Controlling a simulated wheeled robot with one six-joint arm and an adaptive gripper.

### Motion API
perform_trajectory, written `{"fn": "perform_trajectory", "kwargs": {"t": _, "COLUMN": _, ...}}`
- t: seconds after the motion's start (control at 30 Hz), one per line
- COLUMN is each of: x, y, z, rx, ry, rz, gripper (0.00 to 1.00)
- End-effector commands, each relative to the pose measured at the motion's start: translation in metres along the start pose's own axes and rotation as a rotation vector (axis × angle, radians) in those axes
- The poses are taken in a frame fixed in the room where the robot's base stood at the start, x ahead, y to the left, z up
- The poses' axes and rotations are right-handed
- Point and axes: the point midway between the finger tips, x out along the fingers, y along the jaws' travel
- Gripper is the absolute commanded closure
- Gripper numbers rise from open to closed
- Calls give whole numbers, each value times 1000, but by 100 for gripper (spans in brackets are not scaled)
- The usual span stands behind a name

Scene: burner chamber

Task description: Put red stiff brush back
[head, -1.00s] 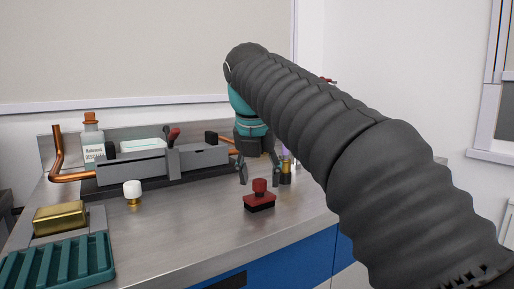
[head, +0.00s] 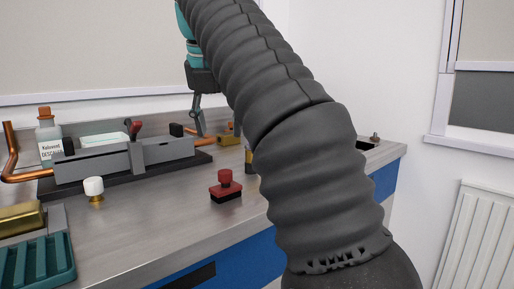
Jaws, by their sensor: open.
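The red stiff brush (head: 226,187), with a red knob on top and dark bristles below, stands upright on the steel worktop near its front edge. Nothing holds it. My gripper (head: 199,132) is open, with its fingers pointing down, above and behind the brush at the right end of the grey burner unit. It is clear of the brush. My dark sleeved arm covers part of the worktop to the right, and one gripper finger is partly hidden.
The grey burner unit (head: 96,165) with copper pipes lies along the back. A white-topped knob (head: 94,187), a labelled bottle (head: 48,136), a brass block (head: 18,217) and a teal ribbed tray (head: 36,262) stand left. A brass piece (head: 229,136) is near my gripper.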

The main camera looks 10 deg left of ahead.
Motion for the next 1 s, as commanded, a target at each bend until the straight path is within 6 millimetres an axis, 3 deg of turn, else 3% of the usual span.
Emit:
{"fn": "perform_trajectory", "kwargs": {"t": 0.23, "x": 0, "y": -1, "z": 0, "rx": 5, "ry": 0, "rz": 0, "gripper": 44}}
{"fn": "perform_trajectory", "kwargs": {"t": 0.37, "x": 1, "y": -14, "z": 2, "rx": 91, "ry": -4, "rz": -3, "gripper": 44}}
{"fn": "perform_trajectory", "kwargs": {"t": 0.67, "x": 24, "y": -97, "z": -9, "rx": 727, "ry": -21, "rz": -3, "gripper": 44}}
{"fn": "perform_trajectory", "kwargs": {"t": 0.87, "x": 53, "y": -156, "z": -42, "rx": 1217, "ry": -32, "rz": 9, "gripper": 44}}
{"fn": "perform_trajectory", "kwargs": {"t": 1.0, "x": 78, "y": -192, "z": -77, "rx": 1567, "ry": -38, "rz": 23, "gripper": 44}}
